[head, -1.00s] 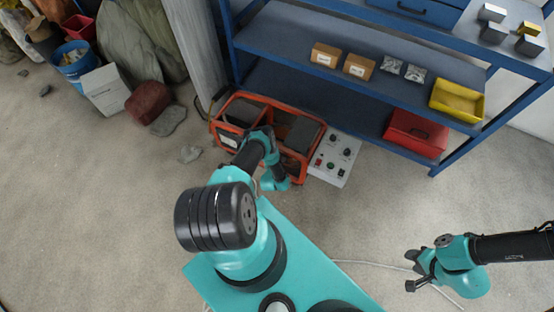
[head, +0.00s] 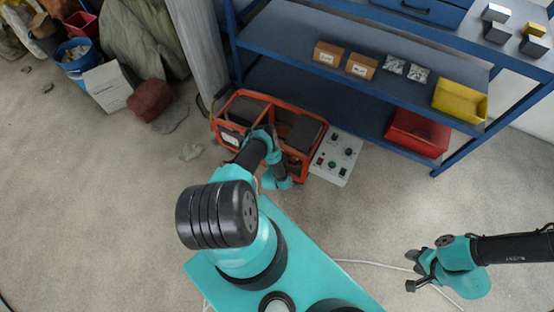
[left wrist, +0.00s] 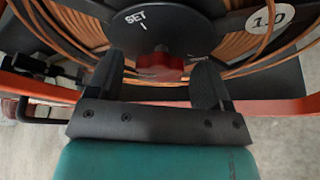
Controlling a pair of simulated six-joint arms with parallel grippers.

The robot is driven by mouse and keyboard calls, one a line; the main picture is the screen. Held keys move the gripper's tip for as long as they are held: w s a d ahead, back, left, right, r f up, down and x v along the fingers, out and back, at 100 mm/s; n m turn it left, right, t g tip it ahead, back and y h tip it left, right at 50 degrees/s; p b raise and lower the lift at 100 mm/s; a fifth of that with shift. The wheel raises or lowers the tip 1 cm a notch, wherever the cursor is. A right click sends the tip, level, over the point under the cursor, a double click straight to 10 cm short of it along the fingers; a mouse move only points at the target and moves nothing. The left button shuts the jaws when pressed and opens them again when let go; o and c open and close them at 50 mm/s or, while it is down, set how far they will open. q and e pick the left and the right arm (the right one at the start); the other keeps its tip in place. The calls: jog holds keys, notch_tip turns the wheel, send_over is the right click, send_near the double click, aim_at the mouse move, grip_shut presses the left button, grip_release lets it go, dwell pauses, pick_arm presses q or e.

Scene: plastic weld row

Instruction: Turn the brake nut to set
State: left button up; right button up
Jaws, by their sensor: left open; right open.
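The brake nut (left wrist: 160,66) is a dark red knob at the middle of a black disc (left wrist: 190,30) in the left wrist view. White letters SET and a short white mark stand on the disc, above and slightly left of the nut. My left gripper (left wrist: 158,78) is open, with one dark finger on each side of the nut and gaps between. I cannot tell which way the nut points. In the head view the left fingers and the nut are hidden by my arm at the orange-framed machine (head: 232,105).
Copper-coloured wire (left wrist: 70,25) is wound behind the disc, and an orange bar crosses below it. A control panel (head: 337,158) with knobs stands beside the machine. A blue shelf (head: 300,93) stands behind. The floor around my right gripper is clear apart from a pale cable (head: 375,265).

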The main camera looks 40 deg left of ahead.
pick_arm(q)
jog(key=v, duration=1.7)
jog(key=shift+s, duration=0.15)
